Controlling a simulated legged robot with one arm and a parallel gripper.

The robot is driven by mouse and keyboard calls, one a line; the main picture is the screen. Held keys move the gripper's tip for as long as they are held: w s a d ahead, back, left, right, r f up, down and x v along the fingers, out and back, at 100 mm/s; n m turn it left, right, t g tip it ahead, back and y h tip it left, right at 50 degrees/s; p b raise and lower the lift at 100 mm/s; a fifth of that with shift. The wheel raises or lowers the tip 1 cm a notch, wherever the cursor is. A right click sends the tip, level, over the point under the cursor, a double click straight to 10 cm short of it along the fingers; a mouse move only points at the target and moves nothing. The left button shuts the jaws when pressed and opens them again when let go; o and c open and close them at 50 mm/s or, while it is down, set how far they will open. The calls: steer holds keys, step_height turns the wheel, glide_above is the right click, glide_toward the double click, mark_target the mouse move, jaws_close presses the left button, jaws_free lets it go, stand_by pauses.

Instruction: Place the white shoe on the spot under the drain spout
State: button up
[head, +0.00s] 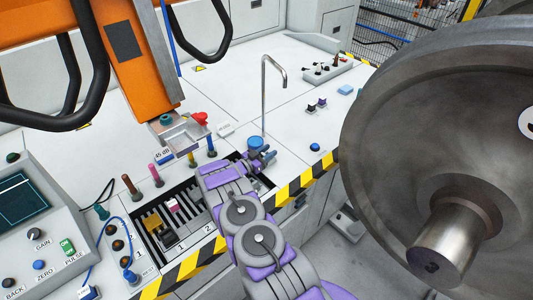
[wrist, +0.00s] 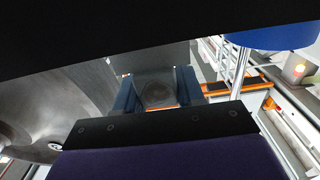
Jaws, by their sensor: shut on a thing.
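My gripper (head: 264,156) is low over the bench at the rack's right end, beside the foot of the drain spout (head: 264,95), a grey pipe with a bent top. In the wrist view, my gripper's blue fingers (wrist: 157,92) are shut on a shaded pale grey block (wrist: 154,88), apparently the white shoe. My arm and fingers hide it in the head view. A round blue piece (head: 256,142) is at the spout's foot, just behind my gripper. The spot under the spout's mouth cannot be made out.
An orange gantry arm (head: 135,60) hangs at left. A big steel wheel (head: 430,130) fills the right.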

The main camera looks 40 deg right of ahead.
steer(key=shift+s+d+f, duration=0.2)
steer(key=shift+s+f, duration=0.3)
steer(key=shift+f, duration=0.05)
steer(key=o, duration=0.7)
steer(key=shift+f, duration=0.1)
steer(key=o, duration=0.3)
steer(key=shift+s+f, duration=0.15)
steer(key=shift+o, duration=0.3)
steer(key=shift+s+d+f, duration=0.1)
steer(key=shift+s+f, duration=0.05)
steer(key=shift+r, duration=0.3)
steer(key=shift+a+r+p, duration=0.1)
steer(key=shift+a+p, duration=0.2)
steer(key=a+p, duration=0.2)
steer(key=a, duration=0.9)
steer(key=shift+w+a+r, duration=0.15)
steer(key=shift+w+r, duration=0.05)
steer(key=shift+r, duration=0.2)
